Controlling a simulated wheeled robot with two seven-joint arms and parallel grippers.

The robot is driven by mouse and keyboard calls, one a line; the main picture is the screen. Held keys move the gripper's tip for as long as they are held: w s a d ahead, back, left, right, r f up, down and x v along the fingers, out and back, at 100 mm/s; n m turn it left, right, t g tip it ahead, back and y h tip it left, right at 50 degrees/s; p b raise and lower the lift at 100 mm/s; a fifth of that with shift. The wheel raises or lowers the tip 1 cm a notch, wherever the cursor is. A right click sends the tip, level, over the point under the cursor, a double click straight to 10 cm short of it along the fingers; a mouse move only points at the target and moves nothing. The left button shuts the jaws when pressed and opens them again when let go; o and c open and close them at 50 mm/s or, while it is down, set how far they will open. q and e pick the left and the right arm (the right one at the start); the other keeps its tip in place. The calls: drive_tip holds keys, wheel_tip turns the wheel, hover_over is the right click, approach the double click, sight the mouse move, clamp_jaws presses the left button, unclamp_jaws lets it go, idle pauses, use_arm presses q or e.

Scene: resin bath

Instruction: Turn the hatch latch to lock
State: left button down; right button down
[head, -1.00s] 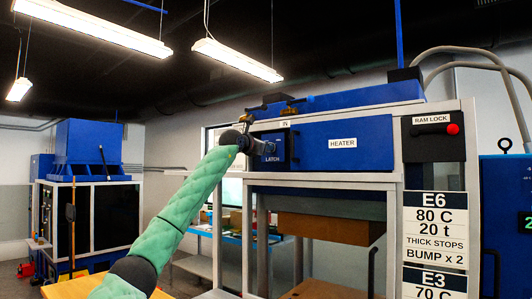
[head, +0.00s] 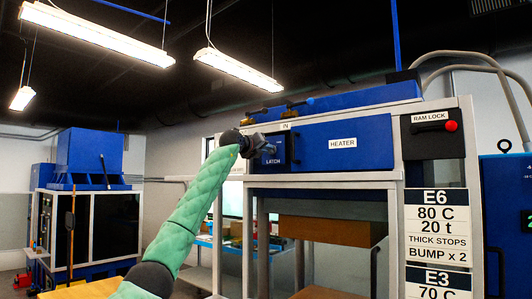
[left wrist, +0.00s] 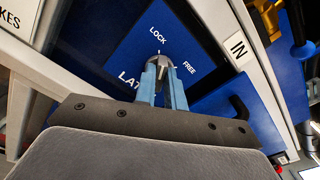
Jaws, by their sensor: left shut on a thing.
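The latch (left wrist: 163,64) is a small grey knob on a blue plate (left wrist: 118,55) marked LOCK, FREE and LATCH, in the left wrist view. My left gripper (left wrist: 164,82) has its two blue fingers closed on the knob, one on each side. The knob's tip shows just below a small white mark near LOCK; FREE is to its right. The fingers hide part of the knob, so its exact angle is hard to tell. In the head view my left gripper (head: 263,146) reaches the latch plate (head: 273,161) at the heater's left end. My right gripper is out of view.
The blue heater front (head: 343,155) extends right of the latch. Brass fittings with dark handles (head: 290,107) stand above it. A black RAM LOCK panel (head: 433,133) with a red knob is farther right. A brown block (head: 325,230) sits below the heater.

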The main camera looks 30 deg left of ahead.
use_arm(q)
drive_tip(key=shift+a+r+n+b, duration=0.1)
drive_tip(key=shift+n+b, duration=0.3)
drive_tip(key=shift+n, duration=1)
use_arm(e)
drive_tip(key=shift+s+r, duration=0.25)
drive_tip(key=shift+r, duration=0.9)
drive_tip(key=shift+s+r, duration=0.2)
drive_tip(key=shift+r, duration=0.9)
use_arm(q)
drive_tip(key=c, duration=1.5)
unclamp_jaws()
